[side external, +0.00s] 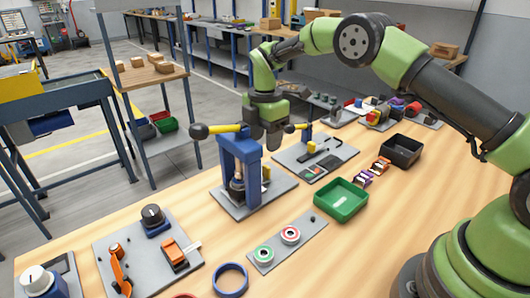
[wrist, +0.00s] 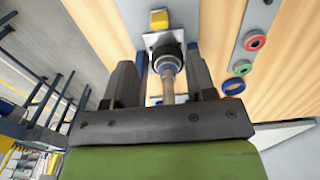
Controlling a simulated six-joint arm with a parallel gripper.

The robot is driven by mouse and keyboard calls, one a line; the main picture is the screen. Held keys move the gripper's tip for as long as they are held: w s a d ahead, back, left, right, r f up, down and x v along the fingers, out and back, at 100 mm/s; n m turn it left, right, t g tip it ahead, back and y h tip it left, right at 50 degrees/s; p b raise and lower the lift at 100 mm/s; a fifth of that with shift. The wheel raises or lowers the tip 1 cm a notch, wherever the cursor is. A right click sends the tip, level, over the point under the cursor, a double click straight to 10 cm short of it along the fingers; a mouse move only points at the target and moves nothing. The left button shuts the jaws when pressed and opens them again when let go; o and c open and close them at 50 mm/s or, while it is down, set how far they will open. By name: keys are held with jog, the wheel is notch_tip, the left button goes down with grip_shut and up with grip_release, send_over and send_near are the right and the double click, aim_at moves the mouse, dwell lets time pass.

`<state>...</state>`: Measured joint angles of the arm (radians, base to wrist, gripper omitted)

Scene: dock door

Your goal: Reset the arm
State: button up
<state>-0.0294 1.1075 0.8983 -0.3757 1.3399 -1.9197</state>
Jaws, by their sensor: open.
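My gripper (side external: 268,138) hangs from the green arm, pointing down, just behind and right of the top of a blue press frame (side external: 240,165) in the side view. In the wrist view my gripper (wrist: 164,80) has its two dark fingers wide apart. A shaft with a black collar (wrist: 168,50) shows between the fingers, with gaps on both sides; I see no grip on it. The press has a yellow lever with a black ball (side external: 200,131) sticking out to the left. The fingertips are partly unclear against the press in the side view.
A green bin (side external: 341,200) and a black bin (side external: 401,151) stand right of the press. A plate with ringed parts (side external: 288,240), a blue ring (side external: 230,280) and a plate with an orange lever (side external: 120,265) lie nearer. A second lever station (side external: 314,155) stands behind.

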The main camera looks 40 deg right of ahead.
jog(key=shift+r, duration=0.45)
jog(key=s+r+m+t+y, duration=0.1)
jog(key=s+r+m+t, duration=0.1)
jog(key=s+r+m, duration=0.55)
jog(key=s+r+m+t, duration=0.2)
jog(key=s+r+m, duration=0.15)
jog(key=r, duration=0.75)
jog(key=s+a+m+t+y, duration=0.1)
jog(key=s+m+t, duration=0.2)
jog(key=s+m, duration=0.8)
jog(key=s, duration=0.7)
jog(key=shift+a+r, duration=0.15)
jog(key=shift+a, duration=0.05)
